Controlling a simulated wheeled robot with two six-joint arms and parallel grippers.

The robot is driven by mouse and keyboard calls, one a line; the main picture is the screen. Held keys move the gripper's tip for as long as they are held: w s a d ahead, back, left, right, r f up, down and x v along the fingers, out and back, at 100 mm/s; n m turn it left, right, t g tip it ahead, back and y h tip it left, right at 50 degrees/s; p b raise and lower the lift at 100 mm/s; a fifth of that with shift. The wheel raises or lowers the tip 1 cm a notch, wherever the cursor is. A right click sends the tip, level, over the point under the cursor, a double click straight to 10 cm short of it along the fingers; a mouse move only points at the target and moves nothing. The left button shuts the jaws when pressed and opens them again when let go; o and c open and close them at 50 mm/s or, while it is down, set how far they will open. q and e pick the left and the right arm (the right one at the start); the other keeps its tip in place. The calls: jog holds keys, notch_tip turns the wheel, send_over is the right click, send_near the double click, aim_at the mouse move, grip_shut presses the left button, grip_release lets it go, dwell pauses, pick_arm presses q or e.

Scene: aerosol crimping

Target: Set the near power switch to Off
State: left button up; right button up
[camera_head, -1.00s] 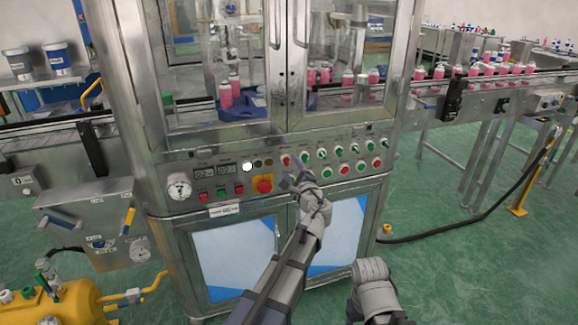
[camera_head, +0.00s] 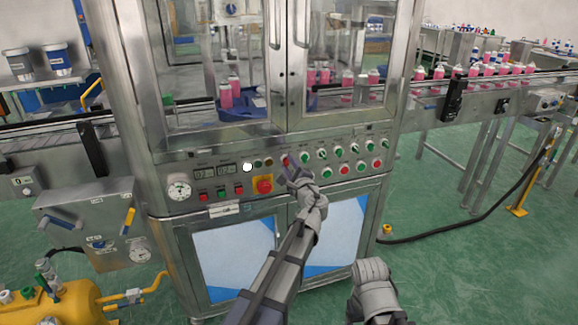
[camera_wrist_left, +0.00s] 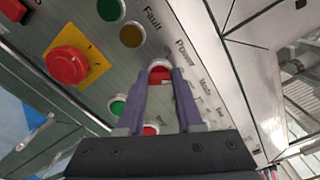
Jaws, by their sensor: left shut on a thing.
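The power switch is a red knob (camera_wrist_left: 160,73) under the "Power" label in the left wrist view. In the head view it shows as a small red knob (camera_head: 285,160) on the panel, just above my left fingertips. My left gripper (camera_head: 289,168) reaches the panel, and its two purple fingers (camera_wrist_left: 161,84) are shut on the knob's sides. The fingers hide part of the knob, and I cannot read its setting.
The steel control panel (camera_head: 225,210) carries several green and red knobs to the right of the switch. A red emergency stop on a yellow plate (camera_head: 254,184) sits close at the left. Glass doors are above and cabinet doors below.

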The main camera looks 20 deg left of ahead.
pick_arm(q)
grip_shut()
jog(key=n, duration=0.8)
jog(key=shift+f, duration=0.1)
jog(key=shift+n, duration=2.1)
jog(key=o, duration=0.8)
grip_release()
